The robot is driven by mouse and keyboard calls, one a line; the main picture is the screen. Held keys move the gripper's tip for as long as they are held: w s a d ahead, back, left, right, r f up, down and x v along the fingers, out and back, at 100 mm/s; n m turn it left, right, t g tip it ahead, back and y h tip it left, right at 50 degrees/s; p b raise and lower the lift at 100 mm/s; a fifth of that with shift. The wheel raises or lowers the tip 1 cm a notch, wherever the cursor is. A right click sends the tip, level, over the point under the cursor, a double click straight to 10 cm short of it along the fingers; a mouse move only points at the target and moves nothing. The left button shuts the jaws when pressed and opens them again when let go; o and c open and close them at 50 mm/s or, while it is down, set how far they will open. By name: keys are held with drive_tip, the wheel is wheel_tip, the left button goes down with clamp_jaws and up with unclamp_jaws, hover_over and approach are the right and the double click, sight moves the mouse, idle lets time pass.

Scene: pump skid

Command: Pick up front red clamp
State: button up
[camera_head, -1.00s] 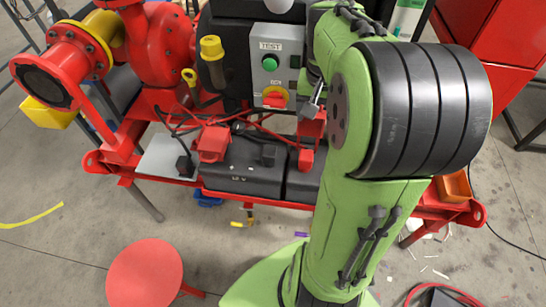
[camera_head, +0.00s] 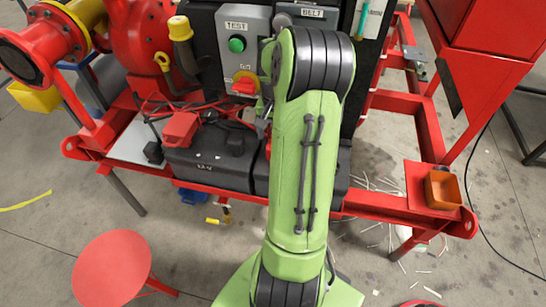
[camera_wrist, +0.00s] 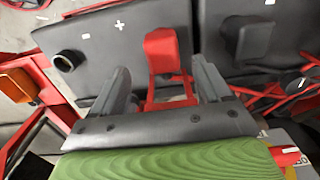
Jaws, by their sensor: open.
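In the wrist view a red clamp (camera_wrist: 163,52) sits by a black battery (camera_wrist: 110,45) marked with a plus sign. My gripper (camera_wrist: 160,75) is open, with one grey finger on either side of the clamp in that view. I cannot tell how deep the fingers reach or whether they touch it. In the head view another red clamp (camera_head: 181,129) sits on the left black battery (camera_head: 212,158). My green arm hides my gripper and most of the right battery there.
A control box (camera_head: 240,50) with a green button and red-yellow knob stands behind the batteries. Cables lie loosely around the batteries. A round red stool (camera_head: 110,268) stands front left.

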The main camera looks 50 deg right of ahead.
wheel_tip(320, 180, down, 8)
drive_tip(key=b, duration=0.2)
drive_tip(key=shift+w+r+b, duration=0.1)
drive_tip(key=shift+w+b, duration=0.05)
drive_tip(key=shift+b, duration=0.15)
drive_tip(key=shift+a+r, duration=0.1)
drive_tip(key=shift+c, duration=0.7)
drive_tip(key=c, duration=1.1)
wheel_tip(320, 180, up, 10)
drive_tip(key=p, duration=0.3)
drive_tip(key=shift+r+p, duration=0.1)
drive_tip(key=shift+p, duration=0.25)
